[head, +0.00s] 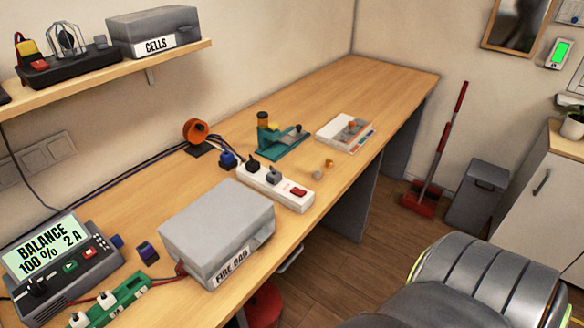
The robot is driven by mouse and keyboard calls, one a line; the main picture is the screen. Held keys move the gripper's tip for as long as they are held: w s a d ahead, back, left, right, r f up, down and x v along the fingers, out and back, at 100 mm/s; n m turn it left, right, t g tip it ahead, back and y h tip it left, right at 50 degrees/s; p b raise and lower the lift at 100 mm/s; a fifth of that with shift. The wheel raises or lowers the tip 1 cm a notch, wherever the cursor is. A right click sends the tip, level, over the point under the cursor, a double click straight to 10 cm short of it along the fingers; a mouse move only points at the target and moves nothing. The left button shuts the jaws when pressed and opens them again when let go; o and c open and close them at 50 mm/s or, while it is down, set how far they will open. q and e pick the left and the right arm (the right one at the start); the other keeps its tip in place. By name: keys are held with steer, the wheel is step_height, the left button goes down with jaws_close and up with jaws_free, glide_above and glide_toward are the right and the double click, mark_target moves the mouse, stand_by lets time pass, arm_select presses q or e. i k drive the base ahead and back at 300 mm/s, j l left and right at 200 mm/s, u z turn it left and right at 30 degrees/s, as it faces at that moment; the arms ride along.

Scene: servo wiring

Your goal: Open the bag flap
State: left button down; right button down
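The grey fire bag (214,225), with a white "FIRE BAG" label on its front side, lies on the wooden workbench near its front edge. Its flat top looks closed, and I see no gap or raised flap. A red lead comes out at its left side, towards a green board (112,302). The inside of the bag is hidden. Neither of my grippers shows in the head view.
A charger (62,262) reading "BALANCE 100 % 2 A" stands left of the bag. A white power strip (275,187) with plugs lies just behind it. A shelf (110,67) hangs above at left. The bench's far end (385,77) is clear.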

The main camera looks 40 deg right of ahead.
mark_target(222, 226)
steer(key=z, duration=0.9)
